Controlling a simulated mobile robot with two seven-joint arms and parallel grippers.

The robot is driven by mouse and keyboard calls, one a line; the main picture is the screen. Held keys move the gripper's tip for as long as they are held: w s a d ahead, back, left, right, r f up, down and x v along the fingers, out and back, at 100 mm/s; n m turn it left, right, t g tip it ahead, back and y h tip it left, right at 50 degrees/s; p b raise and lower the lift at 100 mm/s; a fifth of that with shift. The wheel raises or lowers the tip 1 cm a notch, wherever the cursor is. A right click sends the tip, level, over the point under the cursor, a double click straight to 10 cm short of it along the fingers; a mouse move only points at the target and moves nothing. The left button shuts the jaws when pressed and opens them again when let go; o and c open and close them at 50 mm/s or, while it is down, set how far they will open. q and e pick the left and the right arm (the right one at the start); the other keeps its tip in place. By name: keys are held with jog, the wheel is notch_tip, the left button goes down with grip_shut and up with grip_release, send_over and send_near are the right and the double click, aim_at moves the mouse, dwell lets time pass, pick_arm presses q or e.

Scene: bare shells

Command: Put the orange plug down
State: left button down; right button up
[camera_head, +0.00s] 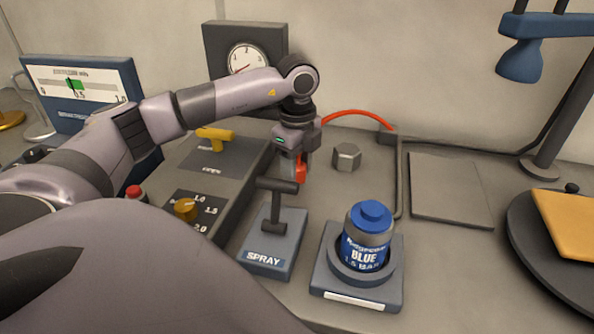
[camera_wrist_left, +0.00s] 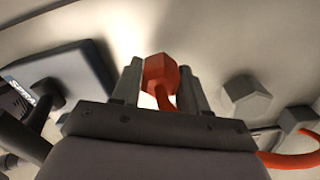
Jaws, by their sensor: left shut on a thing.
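The orange plug (camera_head: 301,170) is between the fingers of my left gripper (camera_head: 293,165), which is shut on it. In the left wrist view the plug (camera_wrist_left: 161,76) shows as an orange-red head with a curved cable, between the two grey fingers of my left gripper (camera_wrist_left: 160,82). The plug's orange cable (camera_head: 350,113) arcs right to a dark block (camera_head: 386,138) at the back of the bench. In the head view the plug hangs behind the T-handle; I cannot tell whether it touches the bench. My right gripper is not in view.
A grey T-handle on a SPRAY base (camera_head: 270,247) stands in front of the gripper. A blue canister (camera_head: 368,237) sits in a holder to its right. A grey hex piece (camera_head: 346,157) stands right of the plug. A flat grey plate (camera_head: 448,190) and bare bench lie further right.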

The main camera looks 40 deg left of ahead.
pick_arm(q)
jog(key=shift+f, duration=0.9)
jog(key=shift+f+b, duration=0.3)
jog(key=shift+f, duration=0.35)
jog(key=c, duration=0.6)
grip_release()
jog(key=shift+r, duration=0.15)
notch_tip(320, 180, up, 13)
jog(key=shift+r, duration=0.1)
